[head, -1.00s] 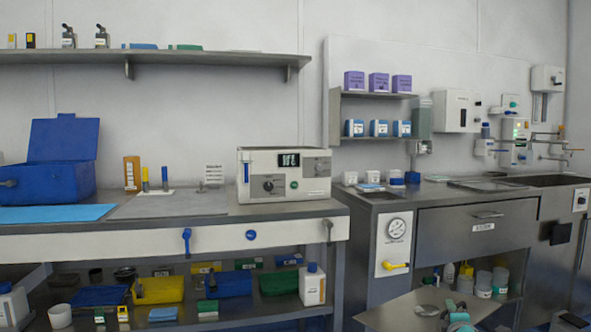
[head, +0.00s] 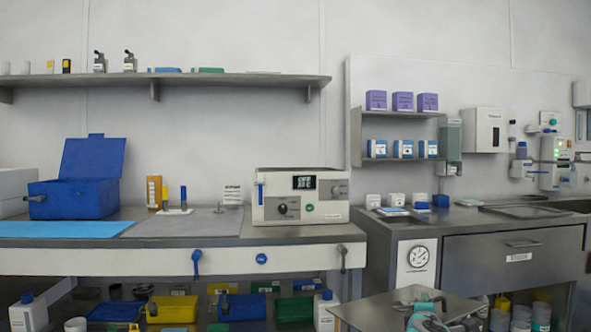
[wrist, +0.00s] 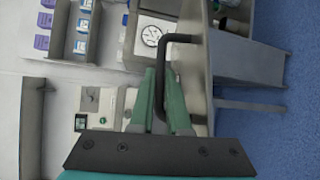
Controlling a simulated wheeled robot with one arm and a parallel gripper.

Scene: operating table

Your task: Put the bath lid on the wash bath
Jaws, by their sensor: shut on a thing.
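A flat grey metal plate (head: 375,309), which looks like the bath lid, is at the bottom of the head view, low in front of the benches.
The left bench (head: 215,242) also carries a blue open box (head: 78,196) and a blue mat (head: 65,230). A wall shelf (head: 230,85) hangs above. Bottles and trays fill the shelf below. A steel counter (head: 470,217) with a gauge stands at right.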

